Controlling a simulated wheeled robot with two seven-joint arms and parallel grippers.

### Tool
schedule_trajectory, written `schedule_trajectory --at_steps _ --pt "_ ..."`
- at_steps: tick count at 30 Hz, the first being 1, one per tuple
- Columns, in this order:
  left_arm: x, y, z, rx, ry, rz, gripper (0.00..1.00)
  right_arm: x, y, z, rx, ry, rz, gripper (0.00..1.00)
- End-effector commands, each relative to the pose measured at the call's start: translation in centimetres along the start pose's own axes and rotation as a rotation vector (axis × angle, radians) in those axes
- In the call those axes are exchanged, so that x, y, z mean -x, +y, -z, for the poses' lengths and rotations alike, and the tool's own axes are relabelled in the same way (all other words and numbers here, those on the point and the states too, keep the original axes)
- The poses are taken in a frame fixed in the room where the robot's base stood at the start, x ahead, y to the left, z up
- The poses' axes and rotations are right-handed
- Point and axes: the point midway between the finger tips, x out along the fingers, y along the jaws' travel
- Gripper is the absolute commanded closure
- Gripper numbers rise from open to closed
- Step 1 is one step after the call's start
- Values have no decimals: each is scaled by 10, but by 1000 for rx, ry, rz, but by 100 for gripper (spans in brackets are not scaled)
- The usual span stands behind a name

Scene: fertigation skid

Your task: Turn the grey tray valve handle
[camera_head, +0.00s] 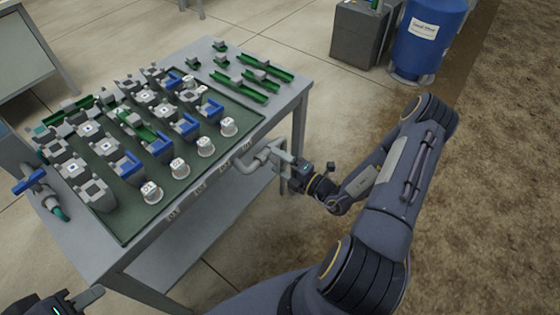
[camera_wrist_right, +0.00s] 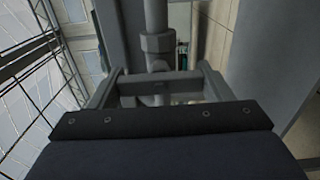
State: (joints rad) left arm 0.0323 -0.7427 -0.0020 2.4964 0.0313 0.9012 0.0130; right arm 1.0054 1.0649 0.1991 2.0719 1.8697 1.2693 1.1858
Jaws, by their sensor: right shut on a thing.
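A grey pipe elbow with its grey valve (camera_head: 262,157) sticks out from the front right edge of the table. In the right wrist view the grey pipe and fitting (camera_wrist_right: 157,42) run down towards my fingers. The grey tray valve handle (camera_wrist_right: 160,87) shows there as a grey bar across the gap between my fingers. My right gripper (camera_head: 284,163) is shut on this handle, beside the table edge; it also shows in the right wrist view (camera_wrist_right: 162,88). My left gripper (camera_head: 78,296) is partly in view at the bottom left, away from the valve; its opening is unclear.
The table (camera_head: 225,187) carries a dark green tray mat (camera_head: 118,226) with several grey, blue and white fittings. A blue-handled valve (camera_head: 30,181) sits at the left edge. Green channels (camera_head: 262,82) lie at the back. A blue drum (camera_head: 428,38) stands far right.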

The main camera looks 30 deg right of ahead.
Motion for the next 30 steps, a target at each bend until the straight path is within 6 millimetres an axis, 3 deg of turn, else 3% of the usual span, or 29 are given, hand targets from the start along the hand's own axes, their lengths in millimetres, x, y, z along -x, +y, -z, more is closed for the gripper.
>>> schedule_trajectory --at_steps 11,12,17,25,30 --pt "0 0 0 0 0 0 64 0 -1 -1 -4 -2 1 50" --pt "0 0 0 0 0 0 64 0 -1 -1 -4 -2 1 25" --pt "0 0 0 0 0 0 64 0 -1 -1 -4 -2 1 5" --pt "0 0 0 0 0 0 64 1 0 0 -3 -1 1 5" --pt "0 0 0 0 0 0 64 18 -1 -1 -3 -4 3 5"
